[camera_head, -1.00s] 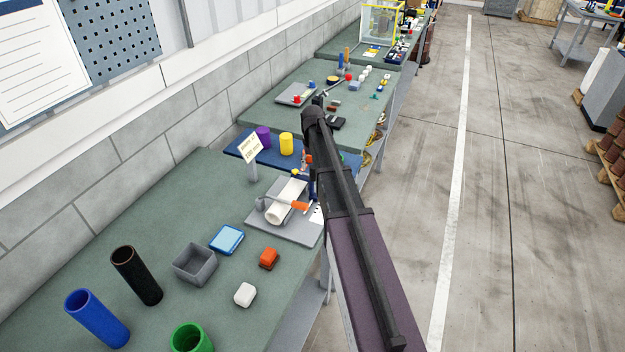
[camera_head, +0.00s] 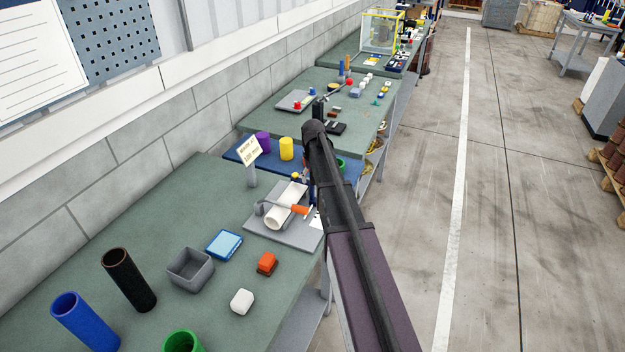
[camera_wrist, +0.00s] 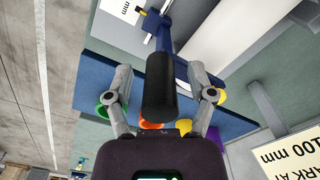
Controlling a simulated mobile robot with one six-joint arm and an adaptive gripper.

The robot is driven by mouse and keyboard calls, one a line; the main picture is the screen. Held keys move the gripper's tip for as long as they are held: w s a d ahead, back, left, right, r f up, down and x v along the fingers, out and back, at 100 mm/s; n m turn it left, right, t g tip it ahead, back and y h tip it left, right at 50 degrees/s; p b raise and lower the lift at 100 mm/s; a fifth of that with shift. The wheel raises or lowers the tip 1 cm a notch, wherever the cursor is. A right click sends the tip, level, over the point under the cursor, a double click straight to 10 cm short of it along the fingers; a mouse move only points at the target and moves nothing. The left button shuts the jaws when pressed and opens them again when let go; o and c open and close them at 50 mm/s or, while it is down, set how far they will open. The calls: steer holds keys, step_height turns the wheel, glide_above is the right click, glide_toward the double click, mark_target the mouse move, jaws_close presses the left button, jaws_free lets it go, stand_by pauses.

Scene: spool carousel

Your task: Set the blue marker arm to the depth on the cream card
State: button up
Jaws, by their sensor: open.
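The cream card (camera_head: 251,150) stands on a post on the green bench in the head view. In the wrist view the card (camera_wrist: 290,152) is upside down at the lower right and reads "MARK AT 100 mm", partly cut off. A blue arm (camera_wrist: 166,42) with a yellow tip (camera_wrist: 141,10) lies at the top middle of the wrist view. A thick black grip (camera_wrist: 160,88) appears at its near end. My gripper (camera_wrist: 160,74) is open, with one finger on each side of the black grip and gaps showing. Its depth relative to the grip is unclear. My arm hides it in the head view.
A grey plate (camera_head: 258,228) holds a white roll (camera_head: 284,209) and an orange handle (camera_head: 300,210). A grey box (camera_head: 190,270), blue pad (camera_head: 224,244), orange block (camera_head: 266,263), white block (camera_head: 242,301) and coloured tubes stand nearer.

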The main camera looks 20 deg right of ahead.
jaws_close()
steer(key=s+a, duration=0.4)
steer(key=shift+s+a, duration=0.3)
steer(key=shift+s, duration=0.05)
jaws_free()
steer(key=shift+a, duration=0.1)
stand_by(0.3)
